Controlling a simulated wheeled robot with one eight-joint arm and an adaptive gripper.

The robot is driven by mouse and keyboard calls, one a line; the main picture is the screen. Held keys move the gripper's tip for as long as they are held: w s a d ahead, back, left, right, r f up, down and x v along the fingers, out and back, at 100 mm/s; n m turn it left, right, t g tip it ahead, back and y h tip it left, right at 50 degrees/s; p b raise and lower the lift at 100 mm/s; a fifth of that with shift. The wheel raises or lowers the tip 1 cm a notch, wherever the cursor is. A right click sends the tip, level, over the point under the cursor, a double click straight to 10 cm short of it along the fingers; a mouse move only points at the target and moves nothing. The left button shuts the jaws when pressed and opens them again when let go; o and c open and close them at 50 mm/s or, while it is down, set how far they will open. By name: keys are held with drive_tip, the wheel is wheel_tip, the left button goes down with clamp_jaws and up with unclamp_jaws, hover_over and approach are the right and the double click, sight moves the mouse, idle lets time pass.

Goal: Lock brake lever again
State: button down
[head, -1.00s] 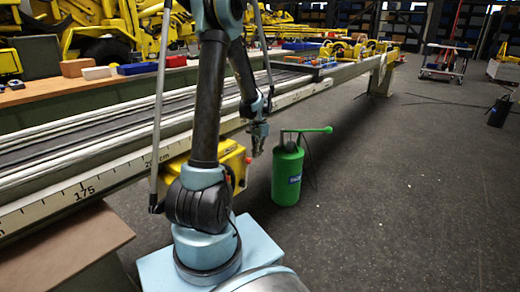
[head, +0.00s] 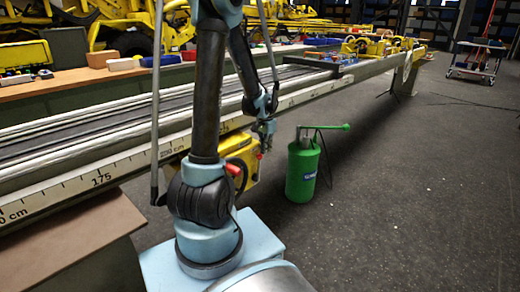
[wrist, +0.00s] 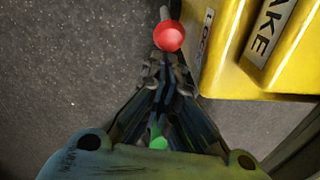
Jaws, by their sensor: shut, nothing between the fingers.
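The brake lever shows in the wrist view as a red ball knob (wrist: 169,36) on a thin grey rod. It is beside a yellow box (wrist: 222,50) with labels, one ending in "AKE" and one starting "LOC". My gripper (wrist: 166,66) is shut and empty, its fingertips just below the knob in the picture; I cannot tell whether they touch it. In the head view my gripper (head: 266,146) hangs at the right end of the yellow box (head: 240,150), under the long rail.
The long rail (head: 100,178) with a centimetre scale runs along my left side. A green canister with a handle (head: 301,170) stands on the floor right of my gripper. A brown board (head: 70,240) lies at the lower left. The floor to the right is mostly clear.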

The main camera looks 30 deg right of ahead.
drive_tip(key=shift+s+a+r, duration=0.15)
drive_tip(key=shift+a, duration=0.45)
wheel_tip(320, 180, up, 11)
drive_tip(key=d, duration=0.2)
drive_tip(key=shift+s+d+r, duration=0.15)
drive_tip(key=shift+d, duration=0.1)
idle(0.4)
